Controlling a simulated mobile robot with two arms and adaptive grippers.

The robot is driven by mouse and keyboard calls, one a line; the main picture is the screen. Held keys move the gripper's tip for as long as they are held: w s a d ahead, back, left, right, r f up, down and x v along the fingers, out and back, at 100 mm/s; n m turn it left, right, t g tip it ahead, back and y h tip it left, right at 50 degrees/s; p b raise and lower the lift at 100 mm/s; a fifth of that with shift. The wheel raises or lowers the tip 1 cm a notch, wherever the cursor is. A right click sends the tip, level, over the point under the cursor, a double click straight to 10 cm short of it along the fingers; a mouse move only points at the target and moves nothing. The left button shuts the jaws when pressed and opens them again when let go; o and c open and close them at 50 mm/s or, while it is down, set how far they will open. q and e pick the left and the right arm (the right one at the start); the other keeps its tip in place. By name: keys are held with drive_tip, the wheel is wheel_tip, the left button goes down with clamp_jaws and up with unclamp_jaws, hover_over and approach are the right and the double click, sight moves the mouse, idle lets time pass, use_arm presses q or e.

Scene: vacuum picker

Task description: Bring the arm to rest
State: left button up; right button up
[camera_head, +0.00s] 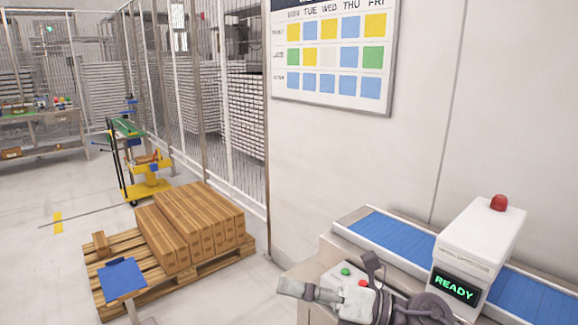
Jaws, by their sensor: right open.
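My right arm comes in at the bottom right, in front of the conveyor. My right gripper (374,272) shows at its end as dark finger parts, open, over the front of the conveyor near a light control box. The lower part of the arm is cut off by the frame edge. My left gripper is not in view.
A blue-belted conveyor (385,233) carries a white unit (478,235) with a red lamp and a READY screen. A pallet (100,250) holds several brown cartons (190,228). A blue panel (122,278) stands before it. Floor at left is mostly clear.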

drive_tip(key=w+d+m+t+h, duration=0.4)
drive_tip(key=d+m+t+h, duration=0.35)
drive_tip(key=m+t, duration=1)
drive_tip(key=s+d+f+m+g+h, duration=0.2)
drive_tip(key=d+f+m+g+h, duration=0.1)
drive_tip(key=d+f+m+h, duration=0.35)
drive_tip(key=s+d+f+m+g+h, duration=0.1)
drive_tip(key=d+f+m+g+h, duration=0.3)
drive_tip(key=f+m, duration=0.5)
drive_tip(key=s+d+f+m+g, duration=0.1)
drive_tip(key=s+f+m+g, duration=0.3)
drive_tip(key=s+f+g, duration=0.55)
drive_tip(key=s+d+f+m+g, duration=0.1)
drive_tip(key=s+f+m+g, duration=0.35)
drive_tip(key=s, duration=1.05)
wheel_tip(320, 180, down, 27)
drive_tip(key=n+t, duration=0.1)
drive_tip(key=n, duration=0.1)
drive_tip(key=s+d+f+h, duration=0.1)
drive_tip(key=s+d+f, duration=0.1)
drive_tip(key=s+f, duration=1.5)
drive_tip(key=shift+s+d+g, duration=0.2)
drive_tip(key=shift+d+g, duration=0.15)
drive_tip(key=shift+g, duration=0.1)
